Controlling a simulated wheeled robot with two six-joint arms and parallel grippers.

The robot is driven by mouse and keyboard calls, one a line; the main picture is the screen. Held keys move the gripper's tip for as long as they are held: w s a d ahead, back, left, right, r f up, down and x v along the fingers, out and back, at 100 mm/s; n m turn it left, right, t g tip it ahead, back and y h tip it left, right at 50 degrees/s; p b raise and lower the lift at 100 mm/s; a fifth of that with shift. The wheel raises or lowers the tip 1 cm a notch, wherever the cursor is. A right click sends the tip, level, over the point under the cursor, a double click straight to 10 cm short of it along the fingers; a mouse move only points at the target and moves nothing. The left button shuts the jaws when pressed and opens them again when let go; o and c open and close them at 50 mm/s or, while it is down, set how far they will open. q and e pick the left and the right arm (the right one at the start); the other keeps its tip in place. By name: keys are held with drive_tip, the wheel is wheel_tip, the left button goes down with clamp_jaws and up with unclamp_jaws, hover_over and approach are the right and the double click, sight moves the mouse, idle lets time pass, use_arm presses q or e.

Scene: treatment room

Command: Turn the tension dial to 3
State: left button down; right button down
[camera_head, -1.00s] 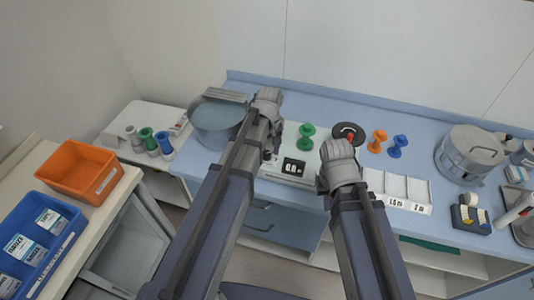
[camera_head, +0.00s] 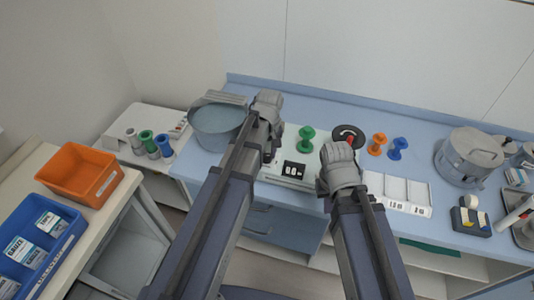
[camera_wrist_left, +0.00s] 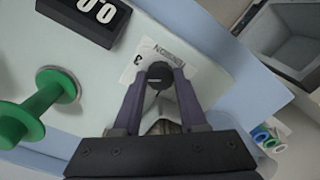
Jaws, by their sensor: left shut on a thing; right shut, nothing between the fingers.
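The tension dial is a small black knob (camera_wrist_left: 160,75) on a pale machine panel (camera_wrist_left: 100,95), beside a white label reading TENSION with a 3 (camera_wrist_left: 138,58). My left gripper (camera_wrist_left: 160,85) is shut on the knob, its two dark fingers on either side of it. In the head view my left gripper (camera_head: 269,152) is at the left part of the machine (camera_head: 305,155), and its arm hides the dial. My right gripper (camera_head: 322,186) is shut and empty by the machine's right front corner.
A black display (camera_head: 294,169) with white digits and a green spool (camera_head: 307,138) sit on the machine. A basin (camera_head: 215,125) stands left. A black disc (camera_head: 348,132), orange (camera_head: 377,143) and blue spools (camera_head: 398,147), and a white tray (camera_head: 395,188) lie right.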

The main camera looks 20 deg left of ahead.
sight(268, 157)
use_arm(q)
drive_tip(key=shift+m, duration=3)
drive_tip(key=shift+c, duration=2.3)
unclamp_jaws()
wheel_tip(268, 157, up, 8)
drive_tip(key=p, duration=0.8)
drive_tip(key=shift+d, duration=0.15)
drive_tip(key=shift+f, duration=0.1)
